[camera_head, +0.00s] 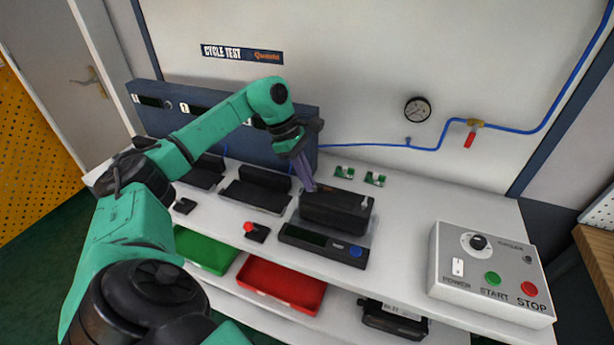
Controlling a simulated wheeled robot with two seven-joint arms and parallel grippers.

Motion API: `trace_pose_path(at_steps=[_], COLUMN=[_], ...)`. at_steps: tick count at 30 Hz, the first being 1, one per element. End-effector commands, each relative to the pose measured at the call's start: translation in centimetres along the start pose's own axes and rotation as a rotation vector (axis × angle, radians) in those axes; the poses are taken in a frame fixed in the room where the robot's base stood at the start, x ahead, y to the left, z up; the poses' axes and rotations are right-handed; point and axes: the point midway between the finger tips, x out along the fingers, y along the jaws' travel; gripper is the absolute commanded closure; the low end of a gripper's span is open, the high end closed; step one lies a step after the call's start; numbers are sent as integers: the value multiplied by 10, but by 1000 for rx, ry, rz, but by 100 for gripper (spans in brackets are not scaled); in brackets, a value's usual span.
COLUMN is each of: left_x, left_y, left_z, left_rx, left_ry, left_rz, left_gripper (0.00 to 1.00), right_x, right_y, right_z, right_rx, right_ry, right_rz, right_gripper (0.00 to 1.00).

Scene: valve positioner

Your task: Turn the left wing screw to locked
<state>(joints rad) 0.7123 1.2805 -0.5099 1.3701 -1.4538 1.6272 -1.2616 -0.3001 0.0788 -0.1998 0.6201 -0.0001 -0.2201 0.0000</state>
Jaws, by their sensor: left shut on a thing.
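A black valve positioner (335,212) sits on the white bench near the middle of the head view. My left gripper (308,186) reaches down from above to the back left corner of its top. Its narrow purple-grey fingers are shut on the left wing screw, which they hide. I cannot tell which way that screw points. A small pale wing screw (364,203) shows on the right side of the positioner's top. My right gripper is not in view.
A black unit with a blue button (356,251) lies in front of the positioner. A grey control box (487,272) stands at the right. Small green boards (374,179) lie behind. Green (205,250) and red (282,284) trays are below the bench.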

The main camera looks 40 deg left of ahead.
Motion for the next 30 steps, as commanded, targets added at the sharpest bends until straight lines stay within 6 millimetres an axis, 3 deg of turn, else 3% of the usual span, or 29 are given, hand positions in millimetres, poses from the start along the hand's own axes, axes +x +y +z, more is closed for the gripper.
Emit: trace_pose_path(at_steps=[8,9,10,11,23,26,30], left_x=[0,0,0,0,-7,-22,-61], left_y=[0,0,0,0,1,1,1], left_z=[0,0,0,0,0,0,1], left_rx=[0,0,0,0,-1,-1,-1], left_ry=[1,1,1,1,0,0,-2], left_rz=[-1,-1,-1,-1,2,4,7], left_gripper=[100,78,67,62,62,62,62], right_x=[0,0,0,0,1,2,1], right_y=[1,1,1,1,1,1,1], right_z=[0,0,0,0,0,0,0], right_rx=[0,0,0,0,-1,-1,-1], right_ry=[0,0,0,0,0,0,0], right_rz=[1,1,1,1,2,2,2], right_gripper=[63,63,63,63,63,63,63])
